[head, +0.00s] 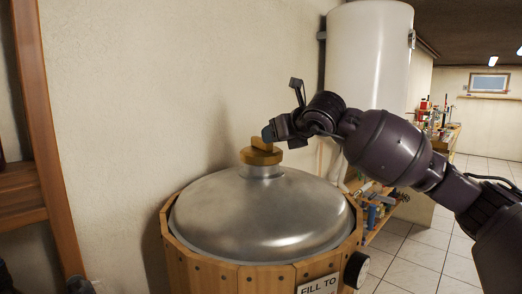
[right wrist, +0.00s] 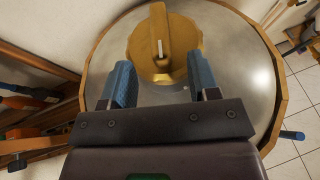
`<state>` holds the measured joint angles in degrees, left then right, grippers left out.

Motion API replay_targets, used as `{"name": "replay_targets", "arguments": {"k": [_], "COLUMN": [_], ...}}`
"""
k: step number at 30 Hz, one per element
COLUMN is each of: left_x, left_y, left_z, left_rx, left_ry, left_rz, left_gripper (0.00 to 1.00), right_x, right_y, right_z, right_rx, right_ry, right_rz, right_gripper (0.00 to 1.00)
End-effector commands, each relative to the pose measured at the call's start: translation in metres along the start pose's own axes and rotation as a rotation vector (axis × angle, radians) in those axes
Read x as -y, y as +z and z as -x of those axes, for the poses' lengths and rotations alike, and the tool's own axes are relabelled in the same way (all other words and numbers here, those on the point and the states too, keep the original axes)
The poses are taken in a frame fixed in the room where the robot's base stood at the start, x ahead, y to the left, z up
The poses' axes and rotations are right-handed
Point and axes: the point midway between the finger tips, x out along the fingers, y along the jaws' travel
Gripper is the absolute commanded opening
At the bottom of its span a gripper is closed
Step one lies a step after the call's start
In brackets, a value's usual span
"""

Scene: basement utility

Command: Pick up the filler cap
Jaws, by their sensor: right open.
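The filler cap (head: 262,156) is brass-coloured, with a raised upright grip bar on a round base. It sits on the neck at the top of a domed metal lid (head: 255,215) on a wooden-sided tank. In the right wrist view the cap (right wrist: 140,47) is just ahead of the fingers, its bar (right wrist: 157,25) lying between their lines. My right gripper (head: 268,134) is at the cap's bar in the head view; in the wrist view its blue fingers (right wrist: 160,75) are apart with nothing gripped between them. Whether a finger touches the cap I cannot tell. My left gripper is not in view.
A tall white cylinder (head: 367,60) stands behind my right arm. The wall (head: 150,90) is close behind the tank. A wooden shelf (head: 20,195) is at the left, and a low shelf with tools (head: 375,212) is right of the tank. Tiled floor (head: 415,255) is open at right.

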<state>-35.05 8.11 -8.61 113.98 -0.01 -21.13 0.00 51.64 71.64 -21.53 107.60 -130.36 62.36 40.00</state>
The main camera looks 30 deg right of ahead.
Motion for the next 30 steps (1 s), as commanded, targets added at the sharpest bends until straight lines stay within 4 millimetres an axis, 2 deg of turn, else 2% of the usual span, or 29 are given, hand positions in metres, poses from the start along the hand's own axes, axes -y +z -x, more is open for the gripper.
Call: {"name": "replay_targets", "arguments": {"k": [10, 19, 28, 29, 30], "left_x": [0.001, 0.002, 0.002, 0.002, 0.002], "left_y": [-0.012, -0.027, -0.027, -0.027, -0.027], "left_z": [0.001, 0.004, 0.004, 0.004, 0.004], "left_rx": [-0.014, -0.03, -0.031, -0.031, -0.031], "left_ry": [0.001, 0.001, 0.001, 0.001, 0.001], "left_rz": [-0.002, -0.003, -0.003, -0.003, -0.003], "left_gripper": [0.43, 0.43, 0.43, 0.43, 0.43], "right_x": [-0.001, -0.001, -0.001, -0.001, -0.001], "right_y": [0.002, 0.002, 0.0, 0.0, 0.0], "right_z": [-0.026, -0.064, -0.069, -0.069, -0.069], "right_rx": [0.0, 0.0, 0.0, 0.0, 0.0], "right_ry": [0.003, 0.003, 0.002, 0.003, 0.003], "right_rz": [0.0, 0.0, 0.002, 0.002, 0.002], "right_gripper": [0.55, 0.55, 0.55, 0.54, 0.48]}}
